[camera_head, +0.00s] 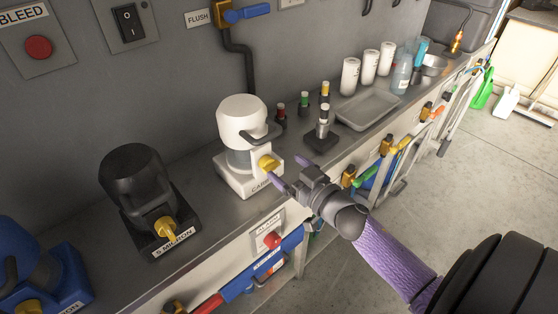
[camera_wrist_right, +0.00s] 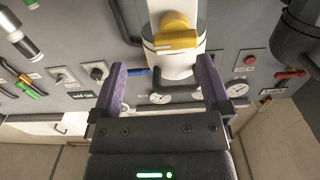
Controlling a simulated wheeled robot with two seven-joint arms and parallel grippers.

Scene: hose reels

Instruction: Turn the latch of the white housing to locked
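The white housing (camera_head: 242,118) stands on a white base (camera_head: 236,186) on the counter; the label on the base is partly hidden. Its yellow latch (camera_head: 267,163) is low on the front, and in the right wrist view the latch (camera_wrist_right: 175,36) shows just ahead of the fingers, extending to the left there. My right gripper (camera_head: 277,172) is in front of the latch. I cannot tell whether a finger touches the housing. My left gripper is not in view.
A black housing (camera_head: 132,178) with a yellow latch and a blue housing (camera_head: 40,262) stand to the left. Small bottles on a dark stand (camera_head: 322,138) and a grey tray (camera_head: 368,108) are to the right. A red button (camera_head: 272,240) and hoses are on the counter's front.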

